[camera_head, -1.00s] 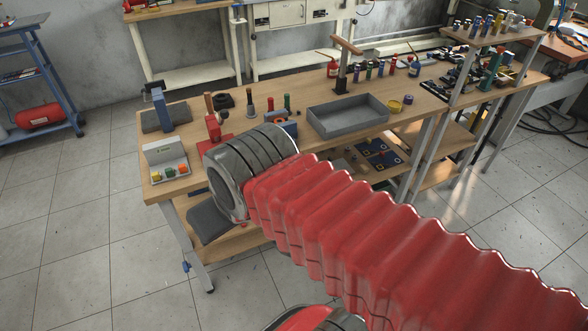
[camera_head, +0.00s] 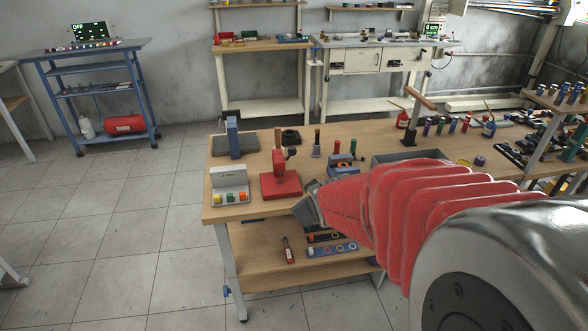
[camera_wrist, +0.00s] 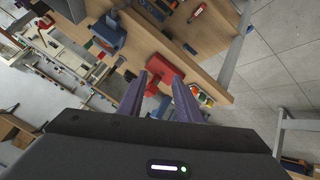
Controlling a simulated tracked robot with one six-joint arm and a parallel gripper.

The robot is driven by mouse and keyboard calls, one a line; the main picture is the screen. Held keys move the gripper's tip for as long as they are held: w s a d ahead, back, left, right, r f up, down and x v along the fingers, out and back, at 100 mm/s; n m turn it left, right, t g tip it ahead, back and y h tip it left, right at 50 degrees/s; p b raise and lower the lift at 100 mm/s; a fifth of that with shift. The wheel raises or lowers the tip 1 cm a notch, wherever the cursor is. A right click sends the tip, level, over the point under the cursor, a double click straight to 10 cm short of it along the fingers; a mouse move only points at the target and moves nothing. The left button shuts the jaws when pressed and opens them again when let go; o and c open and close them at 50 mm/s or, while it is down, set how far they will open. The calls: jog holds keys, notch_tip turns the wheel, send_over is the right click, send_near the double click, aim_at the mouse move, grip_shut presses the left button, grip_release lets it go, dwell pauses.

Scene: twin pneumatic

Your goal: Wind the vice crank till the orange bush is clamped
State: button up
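The crank is too small to make out, and whether the jaws touch the bush cannot be told. My gripper (camera_wrist: 159,78) is open and empty, its two purple fingers apart in the wrist view. In the head view my arm's red sleeve hides part of the bench and my gripper's tips. A red bench tool (camera_head: 280,178) lies beyond the fingertips, and it shows between them in the wrist view (camera_wrist: 155,80).
A button box (camera_head: 229,186) stands at the bench's left front corner, with a blue tool on a grey base (camera_head: 233,140) behind it. Several upright handles stand near the vice. The grey tray (camera_head: 410,154) is right of it. Floor is clear at the left.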

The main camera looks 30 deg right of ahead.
jog(key=w+d+f+n+t, duration=0.3)
jog(key=d+f+t, duration=0.1)
jog(key=d+f, duration=0.9)
jog(key=s+d+f+t+h, duration=0.1)
jog(key=s+d+f+t, duration=0.2)
jog(key=s+f, duration=0.5)
jog(key=shift+s+f+t+h, duration=0.3)
jog(key=shift+s+t, duration=0.5)
jog(key=shift+s, duration=0.25)
jog(key=shift+w, duration=0.15)
jog(key=x, duration=1.3)
jog(key=shift+w+d, duration=0.15)
jog(key=shift+w, duration=0.15)
grip_shut()
